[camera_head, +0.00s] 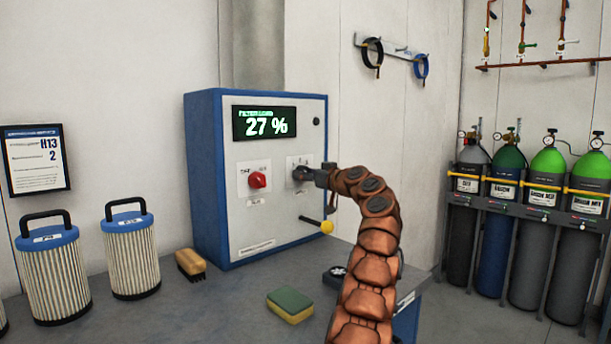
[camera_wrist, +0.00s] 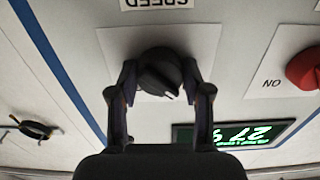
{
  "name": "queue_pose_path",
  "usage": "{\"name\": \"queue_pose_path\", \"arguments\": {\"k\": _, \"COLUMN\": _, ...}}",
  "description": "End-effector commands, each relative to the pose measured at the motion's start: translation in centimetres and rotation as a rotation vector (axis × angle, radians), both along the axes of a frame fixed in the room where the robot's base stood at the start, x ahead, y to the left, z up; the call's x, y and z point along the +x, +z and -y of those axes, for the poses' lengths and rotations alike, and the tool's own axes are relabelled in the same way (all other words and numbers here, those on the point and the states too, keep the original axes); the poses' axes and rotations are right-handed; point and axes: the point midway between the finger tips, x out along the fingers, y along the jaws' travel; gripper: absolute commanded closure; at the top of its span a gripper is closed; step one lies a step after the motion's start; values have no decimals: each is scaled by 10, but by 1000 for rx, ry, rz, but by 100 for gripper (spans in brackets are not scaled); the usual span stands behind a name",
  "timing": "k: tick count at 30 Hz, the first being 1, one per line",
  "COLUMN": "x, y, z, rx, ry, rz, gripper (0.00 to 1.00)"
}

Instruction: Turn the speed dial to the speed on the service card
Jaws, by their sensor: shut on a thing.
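The speed dial (camera_wrist: 160,72) is a black knob on a pale plate (camera_wrist: 205,45), with "SPEED" lettering upside down above it in the wrist view. A thin white pointer mark on it points down and slightly right in that view. My gripper (camera_wrist: 161,88) is shut on the dial, one finger on each side. In the head view my gripper (camera_head: 319,177) reaches the cabinet front and partly covers the dial (camera_head: 300,173). The service card (camera_head: 36,158) hangs framed on the left wall and shows "H13" and "2". No scale numbers on the dial plate are legible.
The blue and white cabinet (camera_head: 225,225) has a display (camera_head: 264,123) reading 27 %, a red switch (camera_head: 258,180) and a yellow-knobbed lever (camera_head: 326,227). Filters (camera_head: 130,255), a brush (camera_head: 190,264) and a sponge (camera_head: 290,304) stand on the bench. Gas cylinders (camera_head: 545,215) are at right.

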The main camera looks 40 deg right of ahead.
Motion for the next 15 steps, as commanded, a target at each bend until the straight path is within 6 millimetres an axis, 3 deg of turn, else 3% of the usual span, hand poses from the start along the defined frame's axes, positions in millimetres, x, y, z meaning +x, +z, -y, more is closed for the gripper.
{"name": "queue_pose_path", "arguments": {"k": 7, "x": 1, "y": 0, "z": 0, "rx": 50, "ry": 1, "rz": 0, "gripper": 86}}
{"name": "queue_pose_path", "arguments": {"k": 15, "x": 1, "y": 2, "z": -2, "rx": 225, "ry": 3, "rz": 3, "gripper": 86}}
